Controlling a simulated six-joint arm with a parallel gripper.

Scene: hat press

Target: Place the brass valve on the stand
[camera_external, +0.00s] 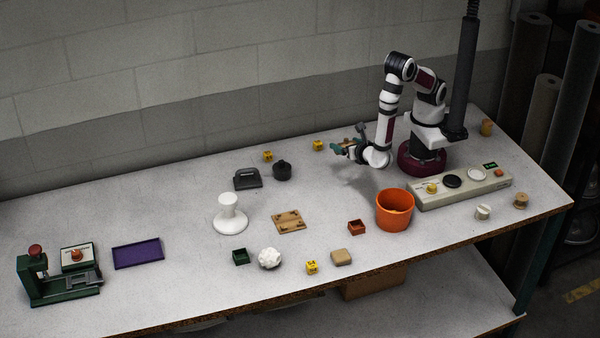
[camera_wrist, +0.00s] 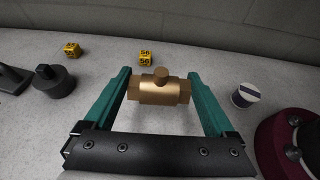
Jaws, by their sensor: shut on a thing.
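The brass valve (camera_wrist: 160,92) is a short brass body with a round stub on top. It is clamped crosswise between the teal fingers of my gripper (camera_wrist: 157,80) in the wrist view. In the external view my gripper (camera_external: 347,148) is raised above the back of the table, in front of my base; the valve is too small to make out clearly there. A white stand (camera_external: 230,217) with a wide round foot and a narrower top is on the table, to the left of and nearer the camera than my gripper. Its top looks empty.
An orange bucket (camera_external: 394,212), a wooden plate (camera_external: 290,221), a dark red box (camera_external: 356,227) and a black weight (camera_external: 282,171) surround the middle. A control panel (camera_external: 460,187) is at right, a purple tray (camera_external: 138,253) and green press (camera_external: 60,280) at left.

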